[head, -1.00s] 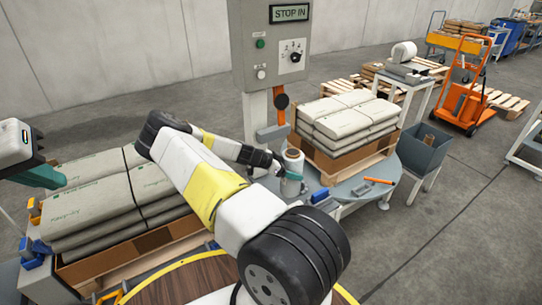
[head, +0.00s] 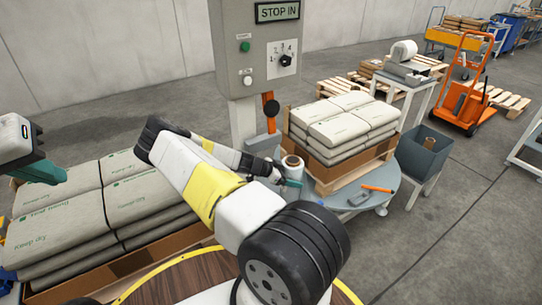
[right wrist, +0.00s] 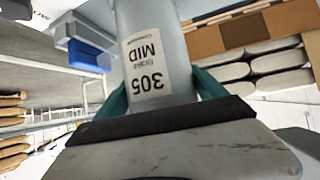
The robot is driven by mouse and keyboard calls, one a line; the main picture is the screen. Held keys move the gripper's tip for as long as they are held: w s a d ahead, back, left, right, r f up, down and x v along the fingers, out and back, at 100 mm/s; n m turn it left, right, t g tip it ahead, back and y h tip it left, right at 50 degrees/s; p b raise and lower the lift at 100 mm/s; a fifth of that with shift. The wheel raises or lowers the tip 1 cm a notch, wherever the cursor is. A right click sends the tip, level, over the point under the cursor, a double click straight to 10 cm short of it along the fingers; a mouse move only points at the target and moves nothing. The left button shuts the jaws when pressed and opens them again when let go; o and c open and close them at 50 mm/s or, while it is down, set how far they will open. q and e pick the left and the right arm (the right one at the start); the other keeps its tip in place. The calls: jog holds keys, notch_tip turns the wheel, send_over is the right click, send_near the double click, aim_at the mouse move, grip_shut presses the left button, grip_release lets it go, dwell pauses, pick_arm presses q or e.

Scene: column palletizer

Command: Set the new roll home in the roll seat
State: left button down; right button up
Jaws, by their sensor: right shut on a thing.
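The new roll (head: 292,166), pale with a brown core, is upright in my right gripper (head: 286,181), beside the round grey table. I cannot clearly make out the roll seat. My left gripper (head: 38,173) is at the left edge, above the left sack stack, with no object seen in it; its finger gap does not show.
A control post (head: 262,50) reading "STOP IN" stands behind my right arm. A sack stack (head: 345,125) on a pallet is right of the roll. The round table (head: 340,202) holds an orange-handled tool (head: 378,189). A grey bin (head: 423,150) stands further right.

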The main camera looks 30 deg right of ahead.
jog(key=shift+f, duration=0.1)
jog(key=o, duration=2)
jog(key=shift+a, duration=0.15)
